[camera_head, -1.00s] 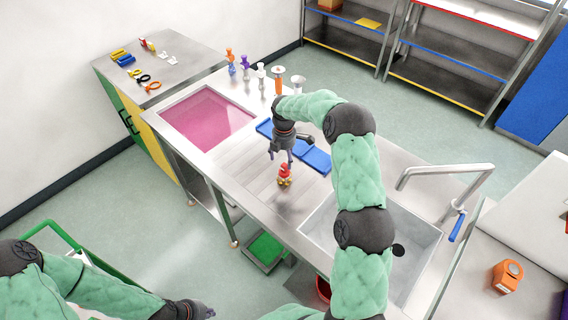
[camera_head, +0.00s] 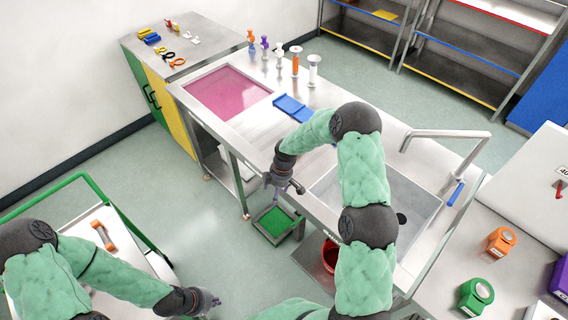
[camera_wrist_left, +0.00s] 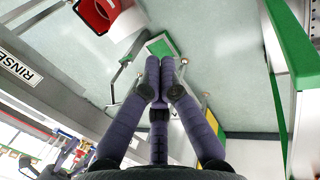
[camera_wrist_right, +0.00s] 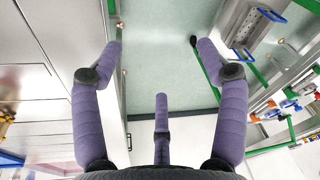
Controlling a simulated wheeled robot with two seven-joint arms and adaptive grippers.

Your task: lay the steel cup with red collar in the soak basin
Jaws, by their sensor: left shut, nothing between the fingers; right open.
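The soak basin (camera_head: 228,92), filled with pink liquid, is at the left end of the steel counter. I cannot pick out a steel cup with a red collar in any view now. My right gripper (camera_head: 280,188) is at the counter's front edge, open and empty. Its spread fingers also show in the right wrist view (camera_wrist_right: 160,70). My left gripper (camera_head: 207,300) is low at the front, beyond the trolley's right side. Its fingers are together with nothing between them in the left wrist view (camera_wrist_left: 167,75). My right forearm hides part of the counter.
Several small bottles (camera_head: 265,47) stand along the counter's back edge. A red bucket (camera_head: 330,255) and green-bottomed tray (camera_head: 274,222) are below. A green-railed trolley (camera_head: 125,245) stands at left.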

